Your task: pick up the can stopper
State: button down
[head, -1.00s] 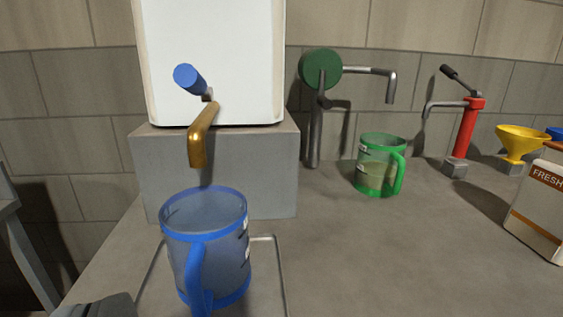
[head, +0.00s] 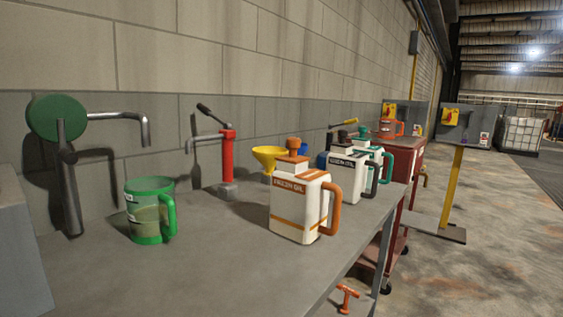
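A white oil can (head: 297,207) with an orange handle and a label that reads like "FRESH OIL" stands upright near the front edge of the grey bench. An orange-brown stopper (head: 293,144) sits on top of the can's neck. Behind it are a white can with a dark handle (head: 343,170) and a white can with a teal handle (head: 372,157); their tops are partly hidden. My gripper is out of view, so its distance from the stopper does not show.
A green mug (head: 151,211) holding some liquid stands left of the can on the bench (head: 225,268). A red hand pump (head: 227,160) and a yellow funnel (head: 268,157) stand behind. A red cart (head: 397,195) is beyond the bench end. Open floor lies right.

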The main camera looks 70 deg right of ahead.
aim_at(293, 143)
jog(key=z, duration=1.85)
